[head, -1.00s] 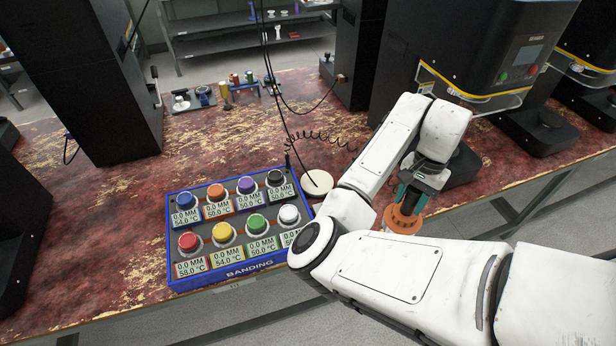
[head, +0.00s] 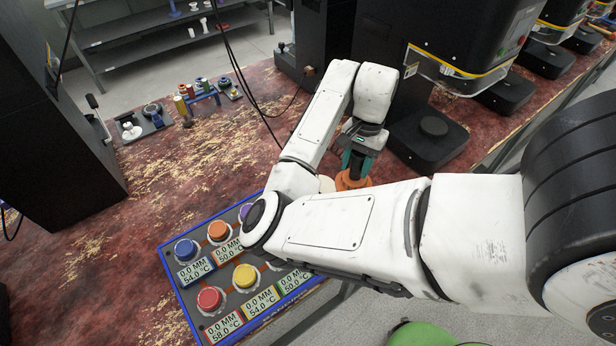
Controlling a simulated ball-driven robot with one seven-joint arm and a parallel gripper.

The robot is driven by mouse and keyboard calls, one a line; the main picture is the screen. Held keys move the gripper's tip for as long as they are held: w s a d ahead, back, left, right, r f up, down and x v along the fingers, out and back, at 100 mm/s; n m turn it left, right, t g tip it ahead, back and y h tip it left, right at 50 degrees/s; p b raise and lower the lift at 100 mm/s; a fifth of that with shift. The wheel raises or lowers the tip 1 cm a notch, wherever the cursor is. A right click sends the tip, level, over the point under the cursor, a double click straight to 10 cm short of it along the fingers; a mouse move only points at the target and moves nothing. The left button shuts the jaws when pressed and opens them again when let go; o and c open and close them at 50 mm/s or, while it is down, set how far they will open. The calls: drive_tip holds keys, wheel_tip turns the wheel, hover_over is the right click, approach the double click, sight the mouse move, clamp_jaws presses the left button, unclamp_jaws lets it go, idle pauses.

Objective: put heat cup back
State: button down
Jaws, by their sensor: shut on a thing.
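My gripper (head: 354,172) hangs at the end of my white arm, right of the banding panel and over the table's front part. Its wrist has a teal part with an orange round part below. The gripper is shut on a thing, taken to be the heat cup. My forearm hides the fingertips and the cup's shape. A pale round disc (head: 326,184) lies on the table just left of the gripper, partly hidden. The blue-framed banding panel (head: 168,262) carries coloured round knobs and small readouts; my arm covers its right part.
A dark column (head: 60,110) stands at left. Small coloured spools (head: 200,90) sit at the back. Hanging cables cross the middle. The worn red table (head: 175,165) is clear left of centre.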

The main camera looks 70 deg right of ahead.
drive_tip(key=w+d+f+b, duration=0.2)
drive_tip(key=w+d+f, duration=0.4)
drive_tip(key=w+f, duration=0.5)
drive_tip(key=shift+w+d+f, duration=0.15)
drive_tip(key=shift+w+f, duration=0.15)
drive_tip(key=shift+f, duration=0.65)
drive_tip(key=c, duration=0.6)
unclamp_jaws()
